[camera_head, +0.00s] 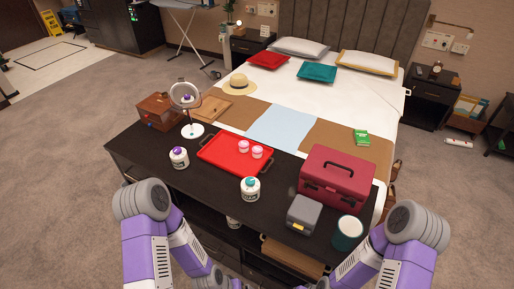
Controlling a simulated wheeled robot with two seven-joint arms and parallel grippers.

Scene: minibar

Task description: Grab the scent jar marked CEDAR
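A white jar with a purple lid (179,158) stands on the left part of the dark bench top. A second white jar with a teal lid (250,190) stands near the front edge, just in front of the red tray. My two arms come in at the bottom left and bottom right; neither gripper's fingertips show.
The red tray (222,160) holds two small pink jars (250,149). A round mirror (185,95) and wooden box (157,111) stand at the left. A red toolbox (337,180), grey case (303,214) and teal canister (348,232) crowd the right. The bed lies behind.

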